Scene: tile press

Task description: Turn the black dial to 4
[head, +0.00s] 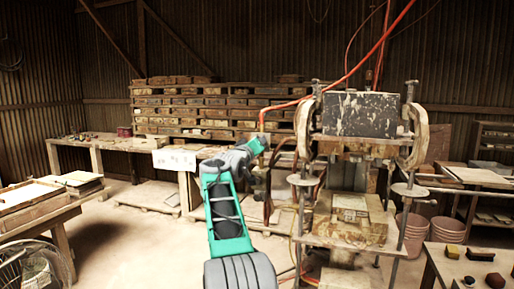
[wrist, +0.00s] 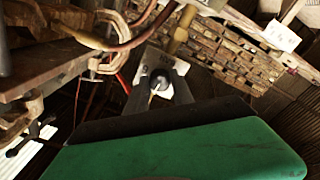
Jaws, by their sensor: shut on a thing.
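The black dial (wrist: 160,79) shows in the wrist view, mounted on a pale metal plate (wrist: 166,60) with dark markings. A light pointer line shows on its face, but I cannot read for sure which number it points at. My gripper (wrist: 159,92) has its two dark fingers on either side of the dial and is shut on it. In the head view my gripper (head: 262,145) is at the left side of the tile press (head: 361,114); the dial cannot be made out there.
Hoses and a red cable (head: 362,62) hang around the press near my gripper. A stack of wooden pallets or boards (head: 205,105) stands behind. A table (head: 42,208) is at left, another (head: 470,265) at lower right. The floor left of my arm is mostly clear.

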